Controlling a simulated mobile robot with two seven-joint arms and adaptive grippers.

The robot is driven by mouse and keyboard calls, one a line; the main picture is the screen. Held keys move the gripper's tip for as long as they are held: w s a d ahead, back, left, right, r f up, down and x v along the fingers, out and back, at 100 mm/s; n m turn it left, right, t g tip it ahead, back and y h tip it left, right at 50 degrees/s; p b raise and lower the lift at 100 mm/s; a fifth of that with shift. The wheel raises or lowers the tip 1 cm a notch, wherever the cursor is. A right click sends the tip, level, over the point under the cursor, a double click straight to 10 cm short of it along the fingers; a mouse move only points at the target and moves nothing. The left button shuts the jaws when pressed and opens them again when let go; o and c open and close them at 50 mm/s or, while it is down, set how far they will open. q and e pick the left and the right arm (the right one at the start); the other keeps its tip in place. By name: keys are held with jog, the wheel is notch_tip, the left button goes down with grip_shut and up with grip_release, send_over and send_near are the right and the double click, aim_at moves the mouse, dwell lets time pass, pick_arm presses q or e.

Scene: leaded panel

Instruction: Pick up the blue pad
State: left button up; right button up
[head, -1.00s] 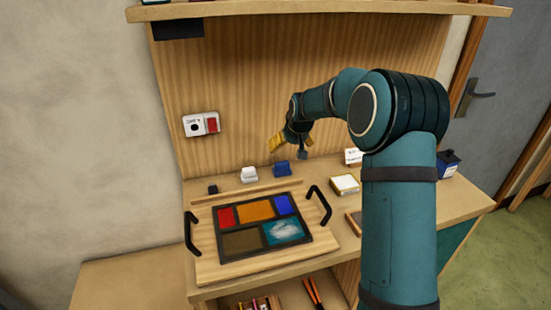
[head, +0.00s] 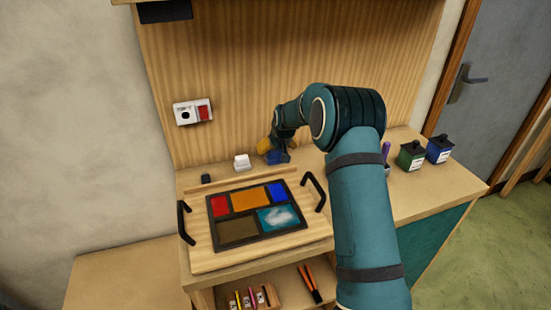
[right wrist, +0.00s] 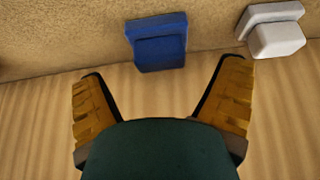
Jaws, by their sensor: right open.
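The blue pad (right wrist: 158,42) is a small blue block in the right wrist view, ahead of and between my open fingers. In the head view the blue pad (head: 277,157) is partly hidden by my right gripper (head: 276,146), which is at it near the back panel. In the right wrist view, my right gripper (right wrist: 160,100) has its two yellow fingers spread with nothing between them. My left gripper is not in view.
A white pad (head: 242,162) stands left of the blue one, also in the right wrist view (right wrist: 277,32). A small black item (head: 206,178) is further left. The coloured panel (head: 248,215) lies on a board with black handles. Dark jars (head: 411,155) stand at right.

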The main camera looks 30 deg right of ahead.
aim_at(275, 150)
jog(key=x, duration=0.2)
jog(key=shift+w+f, duration=0.15)
jog(key=shift+f, duration=0.2)
jog(key=c, duration=1.3)
notch_tip(275, 150, up, 10)
jog(key=shift+r+p, duration=0.1)
jog(key=shift+p, duration=0.55)
